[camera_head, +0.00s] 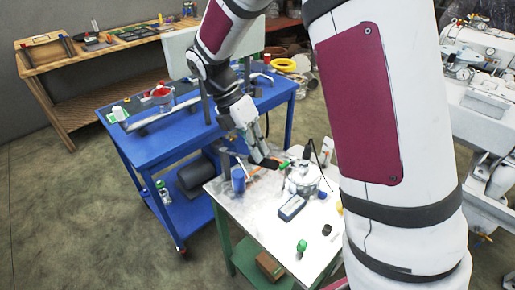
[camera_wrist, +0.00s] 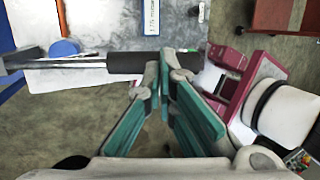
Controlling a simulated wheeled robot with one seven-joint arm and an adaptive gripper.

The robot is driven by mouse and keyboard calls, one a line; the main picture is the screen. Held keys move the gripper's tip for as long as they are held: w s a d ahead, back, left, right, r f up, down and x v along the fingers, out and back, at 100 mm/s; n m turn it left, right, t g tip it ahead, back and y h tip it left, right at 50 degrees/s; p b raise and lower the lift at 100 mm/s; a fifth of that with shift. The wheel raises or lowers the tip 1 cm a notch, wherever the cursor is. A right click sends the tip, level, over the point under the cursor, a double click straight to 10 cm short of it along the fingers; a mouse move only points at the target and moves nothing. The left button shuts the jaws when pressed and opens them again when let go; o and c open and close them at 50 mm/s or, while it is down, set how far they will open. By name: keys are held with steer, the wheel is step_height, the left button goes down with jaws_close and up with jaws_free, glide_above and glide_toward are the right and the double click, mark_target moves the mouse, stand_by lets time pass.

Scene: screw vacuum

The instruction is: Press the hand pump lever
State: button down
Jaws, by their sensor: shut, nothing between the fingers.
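The hand pump lever shows in the wrist view as metal rods with a black cylindrical grip (camera_wrist: 132,63), running across the picture.
The white table (camera_head: 270,222) holds a meter (camera_head: 292,207), a blue cup (camera_head: 238,180), a green-capped item (camera_head: 301,247) and a small black item (camera_head: 326,230). A blue cart (camera_head: 180,130) stands close on the left. My arm hides the table's right side.

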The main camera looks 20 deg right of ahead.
steer(key=shift+f, duration=0.1)
stand_by(0.3)
steer(key=shift+s+d+f+t+p, duration=0.15)
steer(key=shift+s+f+t+p, duration=0.15)
steer(key=shift+s+f+p, duration=0.1)
step_height(320, 180, down, 10)
steer(key=s+d+t+y, duration=0.1)
steer(key=s, duration=0.2)
steer(key=shift+r+t, duration=0.15)
steer(key=shift+t, duration=0.15)
steer(key=v, duration=1.2)
steer(key=shift+r, duration=0.3)
